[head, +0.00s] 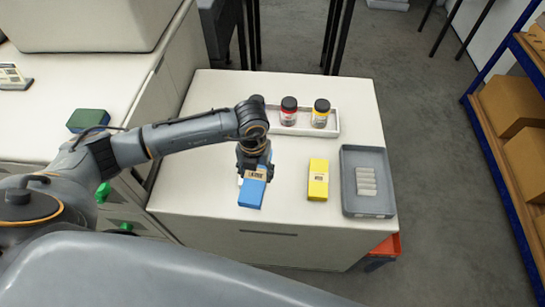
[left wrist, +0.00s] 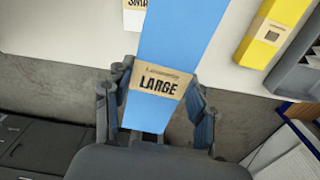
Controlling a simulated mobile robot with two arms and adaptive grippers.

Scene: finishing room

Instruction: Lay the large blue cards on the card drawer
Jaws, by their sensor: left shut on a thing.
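A blue pack of cards (head: 251,196) has a tan band that reads "LARGE" in the left wrist view (left wrist: 180,40). My left gripper (head: 254,172) is shut on it, with a finger on each long side near the band (left wrist: 155,100). The pack is over the white cabinet top; I cannot tell whether it touches it. A white pack (left wrist: 135,18) with a partly hidden label starting "SMA" lies beyond it. I cannot tell which part is the card drawer; a dark slot (head: 268,233) shows on the cabinet front. My right gripper is out of view.
A yellow pack (head: 318,180) lies to the right, beside a grey tray (head: 350,208) holding several pale pieces. Two dark-capped jars (head: 289,112) stand in a white tray (head: 334,132) at the back. A green-topped block (head: 88,119) is on the left counter. An orange bin (head: 386,246) stands below right.

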